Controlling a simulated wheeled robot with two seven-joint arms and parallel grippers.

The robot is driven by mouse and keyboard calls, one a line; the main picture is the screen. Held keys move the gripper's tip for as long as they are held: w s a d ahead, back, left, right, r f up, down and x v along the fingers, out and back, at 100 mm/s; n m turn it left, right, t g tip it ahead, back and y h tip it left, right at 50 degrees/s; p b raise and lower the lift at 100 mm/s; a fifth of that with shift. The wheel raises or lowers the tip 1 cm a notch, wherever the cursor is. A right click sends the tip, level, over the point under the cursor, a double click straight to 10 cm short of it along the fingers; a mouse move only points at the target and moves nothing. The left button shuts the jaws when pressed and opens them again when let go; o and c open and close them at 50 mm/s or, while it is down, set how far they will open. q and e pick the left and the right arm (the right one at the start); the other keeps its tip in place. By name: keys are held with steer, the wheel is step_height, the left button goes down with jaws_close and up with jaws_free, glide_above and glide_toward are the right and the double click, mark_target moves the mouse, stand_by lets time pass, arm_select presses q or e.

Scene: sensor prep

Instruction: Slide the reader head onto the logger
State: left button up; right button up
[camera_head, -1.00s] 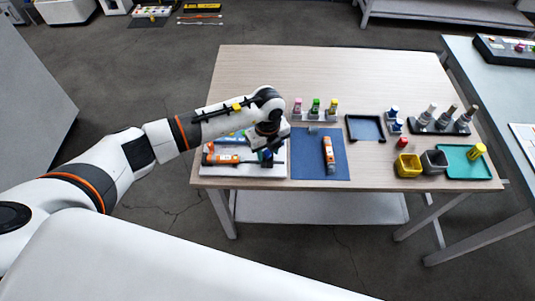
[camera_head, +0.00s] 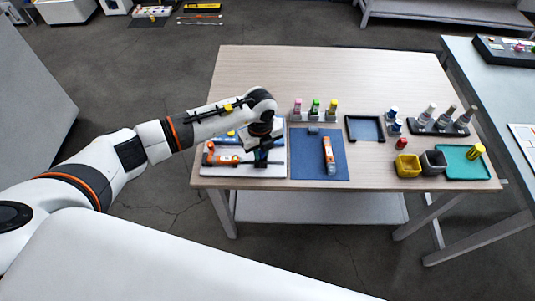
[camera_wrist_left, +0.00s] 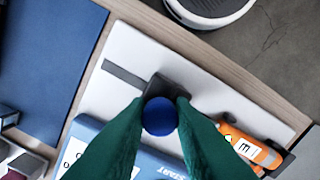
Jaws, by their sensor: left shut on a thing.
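My left gripper (camera_head: 262,152) is over the white board at the table's left end. In the left wrist view its green fingers (camera_wrist_left: 160,115) are shut on a dark block with a round blue knob (camera_wrist_left: 160,116), which looks like the reader head. An orange-and-white device (camera_head: 224,160), probably the logger, lies on the board and also shows in the wrist view (camera_wrist_left: 250,148). A dark flat strip (camera_wrist_left: 125,76) lies roughly in line with it, on the block's other side. I cannot tell whether the block touches the strip. My right gripper is out of view.
The white board (camera_head: 240,172) also bears a blue item with white lettering (camera_wrist_left: 85,135). Right of it, a blue mat (camera_head: 306,168) holds another orange device (camera_head: 329,155). Bottles (camera_head: 315,108), a black tray (camera_head: 365,128), bins (camera_head: 408,165) and a teal tray (camera_head: 465,170) stand farther right. The table's back is clear.

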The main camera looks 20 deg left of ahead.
arm_select(q)
steer(key=shift+s+a+p, duration=0.2)
steer(key=shift+a, duration=0.5)
steer(key=shift+s+a+p, duration=0.15)
steer(key=shift+s+a, duration=0.05)
steer(key=shift+a, duration=0.55)
steer(key=shift+s+a+p, duration=0.2)
steer(key=shift+a, duration=0.5)
steer(key=o, duration=0.7)
steer(key=shift+a, duration=0.1)
steer(key=shift+r, duration=0.15)
step_height(320, 180, up, 7)
steer(key=p, duration=0.5)
steer(key=shift+p, duration=0.3)
